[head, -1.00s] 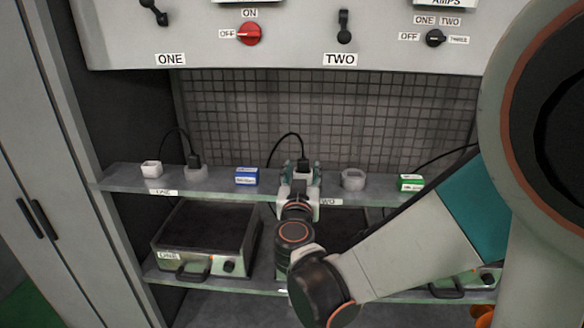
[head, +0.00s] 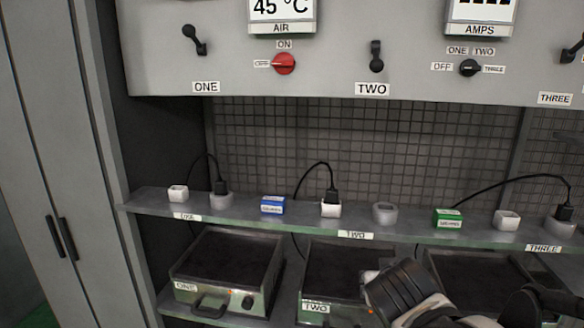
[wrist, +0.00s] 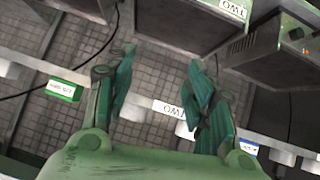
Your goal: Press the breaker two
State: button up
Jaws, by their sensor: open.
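Breaker two is a black lever (head: 376,57) on the grey upper panel, above the label TWO (head: 372,89) in the head view. It is not seen in the wrist view. My gripper (wrist: 162,62) is open and empty in the wrist view, its teal-padded fingers spread apart. It faces the shelf area near the shelf's upside-down TWO label (wrist: 172,108), away from the breaker panel. In the head view only part of my arm shows at lower right, and the gripper's fingers cannot be made out.
Breaker one (head: 194,40) and a red knob (head: 284,63) are left of breaker two; a selector knob (head: 470,68) is right. Below, the shelf (head: 290,223) holds a black plug (head: 332,195) at a white socket, a blue box (head: 272,205) and a green box (head: 447,218). Hot plates stand underneath.

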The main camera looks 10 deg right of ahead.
jog(key=s+a+f+n+g+y+b, duration=0.2)
jog(key=s+a+f+y, duration=0.2)
jog(key=s, duration=0.6)
jog(key=shift+s+a+f+n, duration=0.2)
jog(key=shift+a+f+n, duration=0.2)
jog(key=shift+a+f, duration=0.3)
